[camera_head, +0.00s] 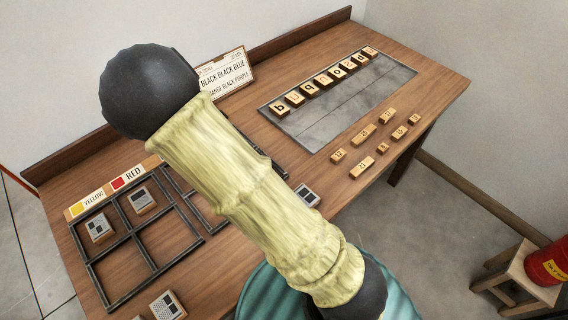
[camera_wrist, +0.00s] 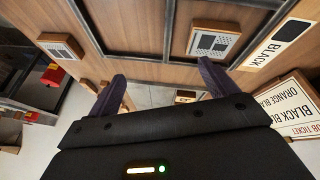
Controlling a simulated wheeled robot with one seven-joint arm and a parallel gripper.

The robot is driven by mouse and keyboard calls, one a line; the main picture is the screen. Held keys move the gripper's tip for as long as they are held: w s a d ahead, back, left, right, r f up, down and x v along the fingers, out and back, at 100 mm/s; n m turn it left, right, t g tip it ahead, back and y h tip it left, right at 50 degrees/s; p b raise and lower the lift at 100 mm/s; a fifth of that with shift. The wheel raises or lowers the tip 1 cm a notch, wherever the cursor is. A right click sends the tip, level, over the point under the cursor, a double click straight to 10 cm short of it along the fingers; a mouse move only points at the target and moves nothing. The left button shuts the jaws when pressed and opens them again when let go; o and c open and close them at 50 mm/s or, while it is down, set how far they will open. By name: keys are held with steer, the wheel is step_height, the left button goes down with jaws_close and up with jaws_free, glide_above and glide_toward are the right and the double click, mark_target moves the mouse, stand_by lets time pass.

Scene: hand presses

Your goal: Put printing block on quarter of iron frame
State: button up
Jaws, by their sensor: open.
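The left iron frame (camera_head: 88,265) lies on the table. Printing blocks sit in its upper-left quarter (camera_head: 98,227) and upper-right quarter (camera_head: 140,200). A second frame (camera_head: 184,190) beside it is mostly hidden by my arm. One block (camera_head: 307,196) lies right of it, another (camera_head: 167,306) near the front edge. In the wrist view, my gripper (camera_wrist: 162,85) is open above the table, its fingers apart. A frame (camera_wrist: 168,28) holds a block (camera_wrist: 212,42) in one quarter; another block (camera_wrist: 60,46) lies outside it. My gripper is hidden in the head view.
The ticket (camera_head: 228,75) stands at the back of the table. A grey tray (camera_head: 330,125) with a row of letter blocks lies right, with several small wooden pieces (camera_head: 362,167) in front. A stool (camera_head: 515,283) with a red can (camera_head: 547,264) stands lower right.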

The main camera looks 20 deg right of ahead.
steer(key=s+d+r+n+y, duration=0.2)
steer(key=s+d+n, duration=0.3)
steer(key=s, duration=0.3)
steer(key=s+d+r+n+t+y, duration=0.1)
steer(key=s+d+r+n+y, duration=0.2)
steer(key=s, duration=0.6)
steer(key=shift+s+d+r+n+t, duration=0.15)
steer(key=shift+d+r+n+t, duration=0.2)
steer(key=shift+d+n, duration=0.8)
steer(key=shift+a, duration=0.1)
steer(key=w+p+v, duration=0.2)
steer(key=p+v, duration=0.7)
steer(key=shift+r, duration=0.25)
